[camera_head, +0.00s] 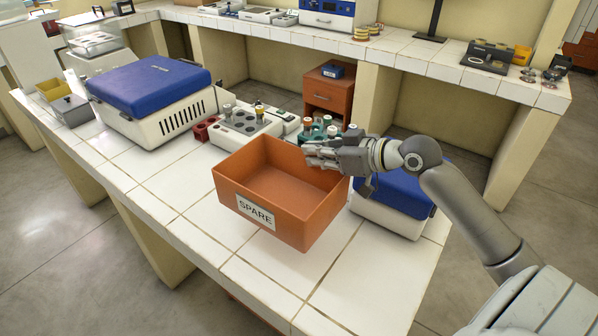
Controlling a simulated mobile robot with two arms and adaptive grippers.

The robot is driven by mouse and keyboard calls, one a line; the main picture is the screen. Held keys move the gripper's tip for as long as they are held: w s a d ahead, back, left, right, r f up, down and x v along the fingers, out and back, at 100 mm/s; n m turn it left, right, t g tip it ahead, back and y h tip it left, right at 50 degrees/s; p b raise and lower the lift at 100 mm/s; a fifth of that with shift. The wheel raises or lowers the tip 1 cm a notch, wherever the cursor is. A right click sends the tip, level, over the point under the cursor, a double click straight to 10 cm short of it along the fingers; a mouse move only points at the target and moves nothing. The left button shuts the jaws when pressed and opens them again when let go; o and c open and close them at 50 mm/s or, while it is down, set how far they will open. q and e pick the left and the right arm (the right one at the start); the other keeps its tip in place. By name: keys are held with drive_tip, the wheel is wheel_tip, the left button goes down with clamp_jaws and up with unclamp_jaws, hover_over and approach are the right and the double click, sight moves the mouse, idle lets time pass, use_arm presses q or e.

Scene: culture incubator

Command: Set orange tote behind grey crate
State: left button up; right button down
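The orange tote (285,222), an open empty box with a "SPARE" label on its front, is over the middle of the white tiled bench. My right gripper (318,153) is at the tote's far right rim and appears shut on it; the fingertips are partly hard to make out. The tote seems to be slightly above the tiles, but its underside is hidden. My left gripper is not in view.
A blue-lidded white machine (165,120) stands between crate and tote. A tube block (240,128) and a rack of capped tubes stand behind the tote. Another blue-topped device (395,200) is right of it. Bare tiles lie left of and in front of the tote.

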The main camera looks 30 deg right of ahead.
sight(299, 175)
drive_tip(key=w+f, duration=0.2)
drive_tip(key=w+a+f, duration=0.1)
drive_tip(key=w+f, duration=0.1)
drive_tip(key=f, duration=0.1)
drive_tip(key=shift+w+p, duration=0.3)
drive_tip(key=shift+w, duration=0.05)
drive_tip(key=f, duration=0.3)
drive_tip(key=shift+w+a+p, duration=0.1)
drive_tip(key=shift+w+p, duration=0.2)
drive_tip(key=shift+p, duration=0.1)
drive_tip(key=shift+f, duration=0.6)
drive_tip(key=shift+f, duration=0.15)
drive_tip(key=c, duration=1.6)
unclamp_jaws()
drive_tip(key=shift+c, duration=0.2)
